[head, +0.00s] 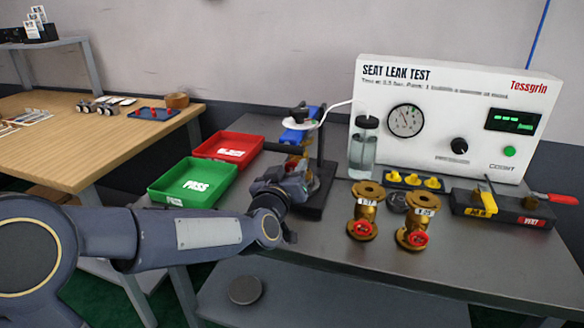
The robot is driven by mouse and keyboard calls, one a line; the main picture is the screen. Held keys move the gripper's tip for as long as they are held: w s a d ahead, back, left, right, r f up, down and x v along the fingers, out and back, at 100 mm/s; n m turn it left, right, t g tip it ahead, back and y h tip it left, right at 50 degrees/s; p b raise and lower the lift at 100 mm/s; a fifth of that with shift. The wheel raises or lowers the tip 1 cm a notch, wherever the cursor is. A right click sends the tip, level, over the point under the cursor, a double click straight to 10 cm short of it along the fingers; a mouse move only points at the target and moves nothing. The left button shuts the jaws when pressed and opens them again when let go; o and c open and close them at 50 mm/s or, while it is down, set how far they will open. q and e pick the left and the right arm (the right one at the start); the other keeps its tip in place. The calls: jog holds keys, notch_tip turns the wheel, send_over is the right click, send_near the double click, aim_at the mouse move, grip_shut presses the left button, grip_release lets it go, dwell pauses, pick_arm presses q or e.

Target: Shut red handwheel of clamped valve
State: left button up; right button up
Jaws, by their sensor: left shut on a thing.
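The clamped valve (293,137) is brass and stands upright in a black stand with a blue clamp (296,133). Its lower part is mostly hidden behind my left gripper. My left gripper (300,181) comes in from the left and is shut at the front of the clamped valve, low on its body. The red handwheel of this valve is hidden by the gripper, and the jaws are shut on it as far as I can tell. How far the wheel is turned cannot be seen. My right gripper is not in view.
Two loose brass valves with red handwheels (361,228) (419,239) stand right of the stand. Behind are a water bottle (363,152) and a white leak test panel (455,85). Red (256,139) and green (157,187) trays lie left. The front right bench is clear.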

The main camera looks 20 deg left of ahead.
pick_arm(q)
jog(key=shift+f, duration=0.1)
dwell(0.3)
jog(key=o, duration=1)
jog(key=shift+c, duration=0.2)
jog(key=s, duration=0.7)
jog(key=shift+s+a+p, duration=0.15)
jog(key=shift+s+p, duration=0.25)
jog(key=s+a+f+m+g+h, duration=0.1)
jog(key=s+f+g, duration=0.3)
jog(key=s, duration=0.5)
jog(key=s+a+f+g+h, duration=0.1)
jog(key=s+f+g, duration=0.35)
jog(key=s, duration=0.45)
jog(key=s+a+f+m+g+h, duration=0.15)
jog(key=s+f+g, duration=0.3)
jog(key=s, duration=0.45)
notch_tip(320, 180, up, 22)
jog(key=p, duration=2.2)
jog(key=shift+w+t, duration=0.25)
jog(key=shift+t, duration=0.05)
